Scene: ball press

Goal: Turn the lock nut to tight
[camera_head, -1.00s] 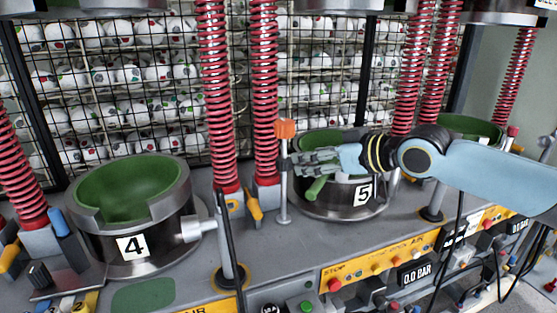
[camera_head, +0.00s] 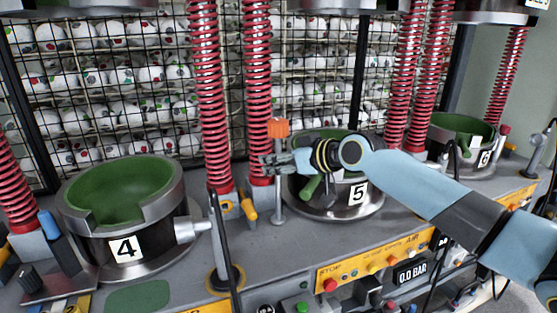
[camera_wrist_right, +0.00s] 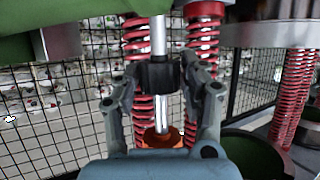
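A thin metal post with an orange cap (camera_head: 278,127) stands left of the pot numbered 5 (camera_head: 325,205). In the right wrist view the rod runs through a dark collar (camera_wrist_right: 158,76), which looks like the lock nut, with the orange cap (camera_wrist_right: 160,138) below it in the picture. My right gripper (camera_head: 272,160) is at the post just under the cap. Its fingers (camera_wrist_right: 159,70) lie on both sides of the dark collar, very near its edges; I cannot tell whether they press on it. The nut is hidden by the fingers in the head view. My left gripper is not in view.
The pot numbered 4 (camera_head: 125,250) stands at the left, and pot 6 (camera_head: 465,160) at the right. Red springs (camera_head: 258,90) rise right behind the post. A yellow control panel (camera_head: 375,262) lies in front. A wire rack of balls fills the back.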

